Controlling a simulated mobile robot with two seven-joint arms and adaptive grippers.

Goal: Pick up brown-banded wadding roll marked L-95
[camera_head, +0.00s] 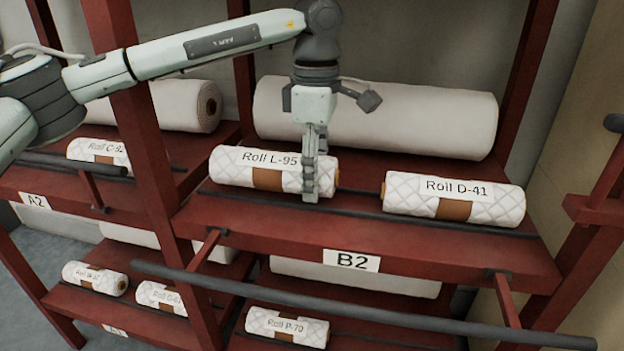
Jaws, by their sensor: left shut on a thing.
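The brown-banded wadding roll marked L-95 (232,166) is white and quilted. It lies at the left of the upper shelf marked B2 (351,261), its label facing me. My left gripper (310,188) points down at the roll's right part, right of the brown band, and is shut on it. The fingers hide a strip of the roll near its right end. I cannot tell whether the roll is clear of the shelf. My right gripper is not in view.
Roll D-41 (455,200) lies to the right on the same shelf. A large plain white roll (415,118) lies behind. A dark bar (340,300) runs across the front, below the shelf edge. Red uprights (150,150) stand left and right. Roll P-70 (287,327) lies on the lower shelf.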

